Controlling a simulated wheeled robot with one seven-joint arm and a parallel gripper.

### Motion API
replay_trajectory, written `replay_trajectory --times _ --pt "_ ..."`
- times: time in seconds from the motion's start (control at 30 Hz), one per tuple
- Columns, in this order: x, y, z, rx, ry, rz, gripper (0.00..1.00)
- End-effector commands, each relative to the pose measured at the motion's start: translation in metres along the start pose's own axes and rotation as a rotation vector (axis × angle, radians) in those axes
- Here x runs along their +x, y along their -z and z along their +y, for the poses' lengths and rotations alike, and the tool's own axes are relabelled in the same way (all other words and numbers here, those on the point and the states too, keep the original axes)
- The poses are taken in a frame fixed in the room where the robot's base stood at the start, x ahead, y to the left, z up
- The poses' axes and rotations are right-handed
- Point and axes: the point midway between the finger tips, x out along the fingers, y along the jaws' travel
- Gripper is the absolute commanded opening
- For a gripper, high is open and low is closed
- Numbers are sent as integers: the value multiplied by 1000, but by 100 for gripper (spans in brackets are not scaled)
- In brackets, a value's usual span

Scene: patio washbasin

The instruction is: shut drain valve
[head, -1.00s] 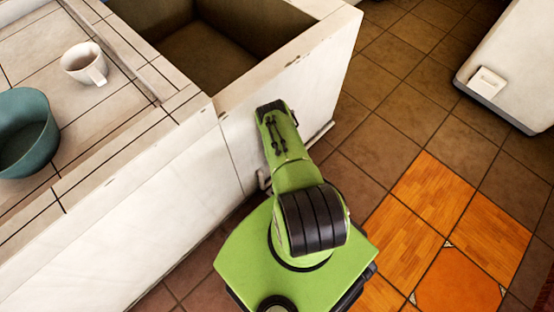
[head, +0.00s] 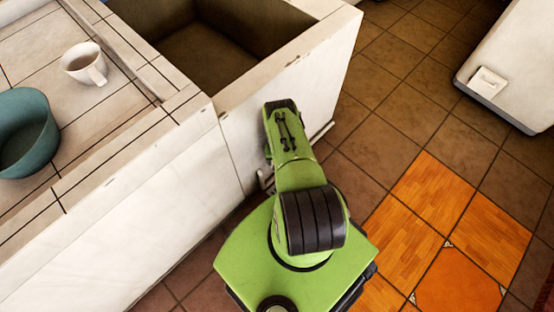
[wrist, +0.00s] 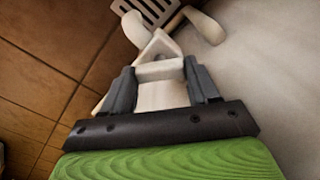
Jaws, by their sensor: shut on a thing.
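The drain valve (wrist: 161,45) is a pale, cream-coloured fitting low beside the white basin wall, seen in the wrist view. Its pale handle (wrist: 160,95) lies between the two grey fingers of my gripper (wrist: 160,72). My gripper is shut on this handle, with a finger on each side. A pale curved pipe (wrist: 206,28) stands out to the upper right of the valve. In the head view my green arm hides the gripper and most of the valve. I cannot tell the handle's exact angle to the pipe.
A slotted floor grate (wrist: 152,10) lies just past the valve. The basin (head: 215,45) has an open hollow above my arm. A white cup (head: 84,64) and a teal bowl (head: 25,130) stand on the tiled counter (head: 100,120).

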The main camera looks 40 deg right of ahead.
Motion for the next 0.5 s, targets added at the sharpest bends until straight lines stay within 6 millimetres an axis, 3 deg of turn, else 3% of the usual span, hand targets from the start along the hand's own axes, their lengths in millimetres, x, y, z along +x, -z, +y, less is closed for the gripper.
replay_trajectory --times 0.47,0.5 --pt "0 0 0 18 1 1 29" --pt "0 0 0 18 1 1 63"
